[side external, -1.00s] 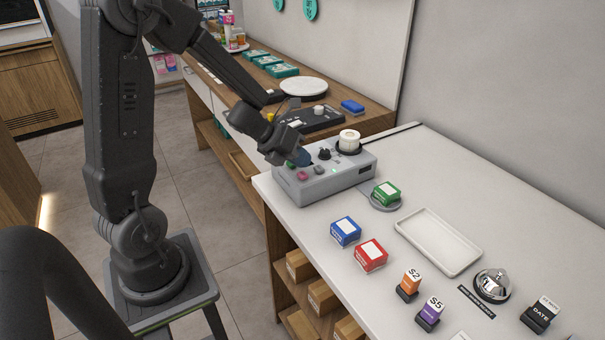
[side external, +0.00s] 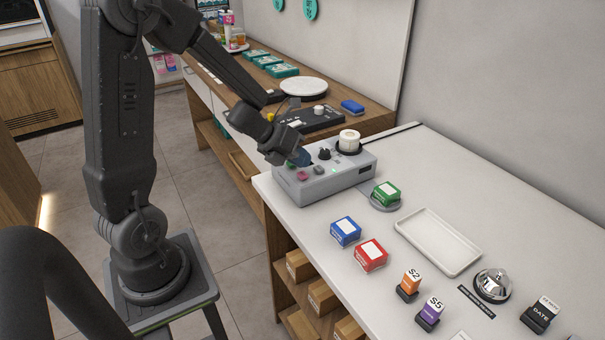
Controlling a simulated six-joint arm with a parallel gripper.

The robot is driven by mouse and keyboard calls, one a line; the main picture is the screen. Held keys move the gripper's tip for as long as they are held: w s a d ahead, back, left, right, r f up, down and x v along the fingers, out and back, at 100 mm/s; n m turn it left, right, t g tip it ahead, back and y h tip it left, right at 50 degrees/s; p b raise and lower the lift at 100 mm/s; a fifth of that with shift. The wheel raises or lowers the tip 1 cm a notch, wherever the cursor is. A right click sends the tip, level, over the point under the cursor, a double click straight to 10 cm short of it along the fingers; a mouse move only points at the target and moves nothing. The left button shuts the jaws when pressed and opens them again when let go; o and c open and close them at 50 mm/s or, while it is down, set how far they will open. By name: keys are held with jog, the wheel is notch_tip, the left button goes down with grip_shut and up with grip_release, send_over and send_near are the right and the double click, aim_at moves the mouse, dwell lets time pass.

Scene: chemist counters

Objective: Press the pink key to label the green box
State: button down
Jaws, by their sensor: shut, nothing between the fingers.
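The grey label machine (side external: 325,187) stands at the far left corner of the white counter. Its pink key (side external: 302,176) is on the near side of its top, with a grey key (side external: 318,169) to the right. My gripper (side external: 300,160) is shut and empty over the back left part of the machine, just behind the pink key. Whether the fingertips touch anything is hard to tell. The green box (side external: 386,192) with a white top patch sits on a round grey pad (side external: 384,204) to the right of the machine.
A blue box (side external: 345,231) and a red box (side external: 371,254) lie in front of the green one. A label roll (side external: 349,141) tops the machine.

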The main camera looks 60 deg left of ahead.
jog(key=shift+f, duration=0.1)
jog(key=shift+f, duration=0.35)
